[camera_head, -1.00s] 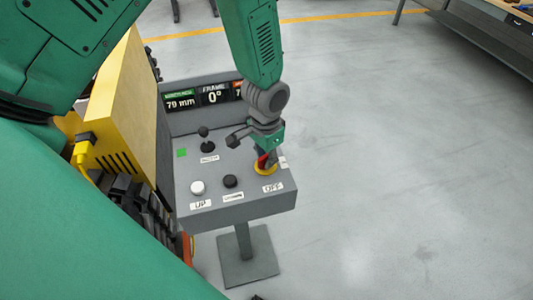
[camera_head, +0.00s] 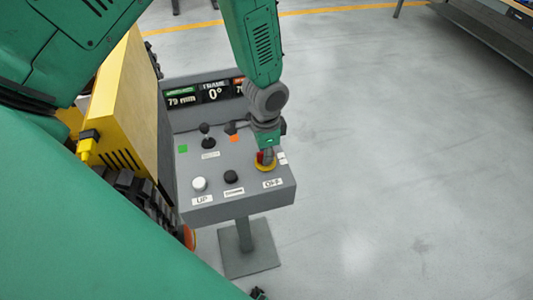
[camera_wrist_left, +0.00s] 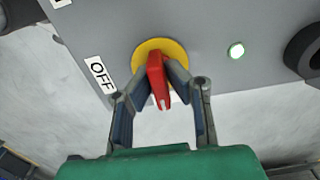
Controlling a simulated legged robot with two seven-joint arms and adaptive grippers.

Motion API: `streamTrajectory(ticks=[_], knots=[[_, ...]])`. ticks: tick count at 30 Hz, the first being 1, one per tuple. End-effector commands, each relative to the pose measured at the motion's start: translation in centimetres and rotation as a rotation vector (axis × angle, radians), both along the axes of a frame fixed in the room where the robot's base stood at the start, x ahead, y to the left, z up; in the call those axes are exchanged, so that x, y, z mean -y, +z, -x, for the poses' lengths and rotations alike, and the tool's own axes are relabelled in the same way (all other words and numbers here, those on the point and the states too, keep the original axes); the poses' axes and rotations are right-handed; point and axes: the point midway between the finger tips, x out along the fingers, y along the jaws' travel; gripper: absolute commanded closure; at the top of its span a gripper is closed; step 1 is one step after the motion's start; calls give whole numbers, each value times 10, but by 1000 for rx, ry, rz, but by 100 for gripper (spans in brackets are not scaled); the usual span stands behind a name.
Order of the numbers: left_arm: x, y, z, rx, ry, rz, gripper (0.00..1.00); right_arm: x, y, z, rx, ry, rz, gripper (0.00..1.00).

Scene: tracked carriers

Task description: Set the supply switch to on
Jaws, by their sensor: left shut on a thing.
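The supply switch is a red handle (camera_wrist_left: 157,82) on a round yellow plate (camera_wrist_left: 140,52), on the sloped top of a grey control console (camera_head: 228,207). An OFF label (camera_wrist_left: 100,75) lies left of the plate in the wrist view. My left gripper (camera_wrist_left: 166,72) has its two fingers on either side of the red handle and is shut on it. In the head view the left gripper (camera_head: 266,152) comes down over the yellow plate (camera_head: 264,168) and hides most of the handle. My right gripper is not in view.
The console also carries a white button (camera_head: 199,184), a black button (camera_head: 231,177), a black lever (camera_head: 207,137) and a display (camera_head: 212,93). A yellow machine (camera_head: 122,105) stands close on the left. The floor at right is clear.

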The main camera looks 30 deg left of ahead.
Motion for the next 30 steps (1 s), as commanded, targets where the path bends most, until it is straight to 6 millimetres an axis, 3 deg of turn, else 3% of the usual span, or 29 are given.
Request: streamTrajectory(ticks=[6, 7, 8, 9, 20, 23, 30], knots=[[-1, 0, 0, 1, 1, -1, 100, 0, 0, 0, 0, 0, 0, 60], [-1, 0, 0, 1, 1, -1, 82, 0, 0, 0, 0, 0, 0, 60], [-1, 0, 0, 1, 1, -1, 71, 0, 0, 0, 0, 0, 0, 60], [-1, 0, 0, 1, 1, -1, 69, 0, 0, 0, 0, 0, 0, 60], [0, 5, 0, 1, 2, 0, 69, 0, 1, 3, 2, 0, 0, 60], [-1, 17, -1, 3, 2, 0, 69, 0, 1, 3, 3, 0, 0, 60], [0, 68, -2, 4, 1, 1, 69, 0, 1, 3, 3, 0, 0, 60]])
